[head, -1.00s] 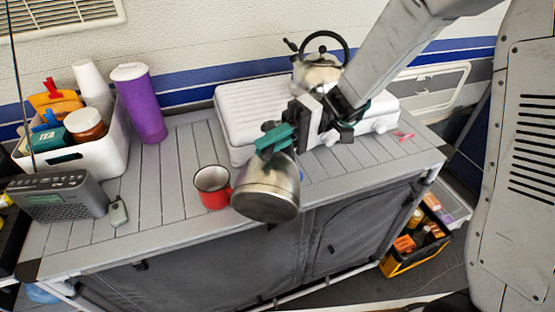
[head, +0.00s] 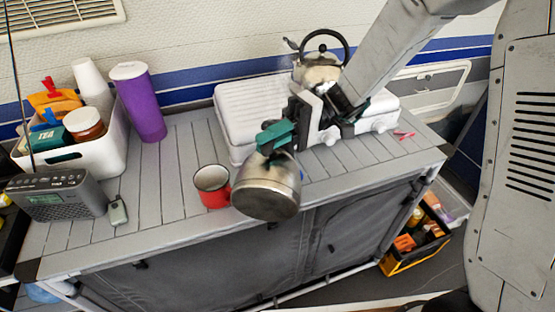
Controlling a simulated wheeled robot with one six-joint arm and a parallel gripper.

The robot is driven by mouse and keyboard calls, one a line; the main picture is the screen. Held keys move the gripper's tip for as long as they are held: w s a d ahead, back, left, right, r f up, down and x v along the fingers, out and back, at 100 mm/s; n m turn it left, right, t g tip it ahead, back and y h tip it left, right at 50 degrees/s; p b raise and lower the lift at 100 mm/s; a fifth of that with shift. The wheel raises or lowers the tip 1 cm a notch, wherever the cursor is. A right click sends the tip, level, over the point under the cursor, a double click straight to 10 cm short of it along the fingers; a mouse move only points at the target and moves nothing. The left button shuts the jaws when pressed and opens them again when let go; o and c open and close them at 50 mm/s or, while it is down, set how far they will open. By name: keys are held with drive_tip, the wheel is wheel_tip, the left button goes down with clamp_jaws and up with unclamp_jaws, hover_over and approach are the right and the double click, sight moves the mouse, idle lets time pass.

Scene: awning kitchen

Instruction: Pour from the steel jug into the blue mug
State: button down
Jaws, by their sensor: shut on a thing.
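My gripper (head: 277,137) is shut on the steel jug (head: 268,184) and holds it above the front part of the counter. The jug is tilted, with a broad round end towards the camera; its mouth cannot be made out. A small blue patch (head: 302,176) shows just at the right edge of the jug. It may be the blue mug, mostly hidden behind the jug. A red mug (head: 212,187) with a pale inside stands upright on the counter, just left of the jug in the picture. No liquid is visible.
A white ridged stove case (head: 243,107) with a steel kettle (head: 320,70) stands behind the jug. At left are a purple tumbler (head: 139,103), a white bin (head: 104,158) of supplies and a grey radio (head: 60,196). The slatted counter (head: 165,190) is clear left of the red mug.

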drive_tip(key=shift+w+r, duration=0.2)
drive_tip(key=shift+w, duration=0.05)
idle(0.9)
